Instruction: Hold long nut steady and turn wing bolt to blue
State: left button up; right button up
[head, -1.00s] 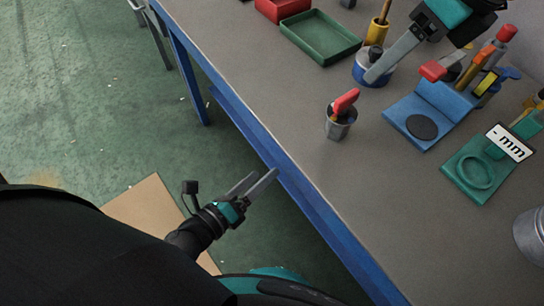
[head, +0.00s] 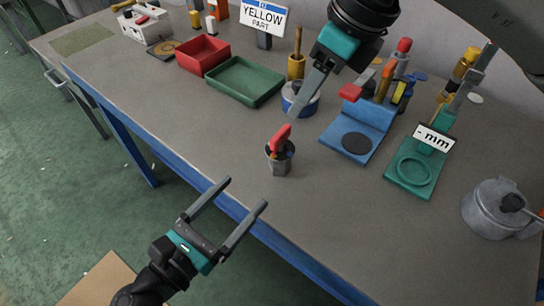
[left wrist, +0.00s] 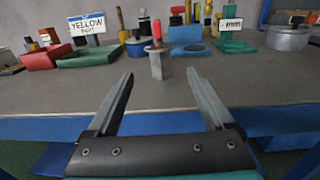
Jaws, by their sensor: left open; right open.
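The long nut (head: 279,165) is a grey metal piece standing upright on the table near its front edge. The wing bolt (head: 281,139), with a red wing and a dark collar, sits in its top. Both also show in the left wrist view, the nut (left wrist: 160,68) ahead between my fingers. My left gripper (head: 247,192) is open and empty at the table's front edge, short of the nut. My right gripper (head: 296,110) is open, behind the nut, with one finger clearly visible over a blue-ringed round piece (head: 307,103). No blue mark is distinguishable on the bolt.
A blue stand with a dark disc (head: 356,143) and a green gauge stand (head: 410,186) are right of the nut. Green (head: 270,92) and red (head: 203,56) trays lie behind left. A metal pot (head: 490,208) stands far right. Table around the nut is clear.

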aim_at(273, 160)
pick_arm(q)
jog(key=x, duration=1.2)
grip_shut()
dwell(0.5)
pick_arm(e)
jog(key=shift+c, duration=0.3)
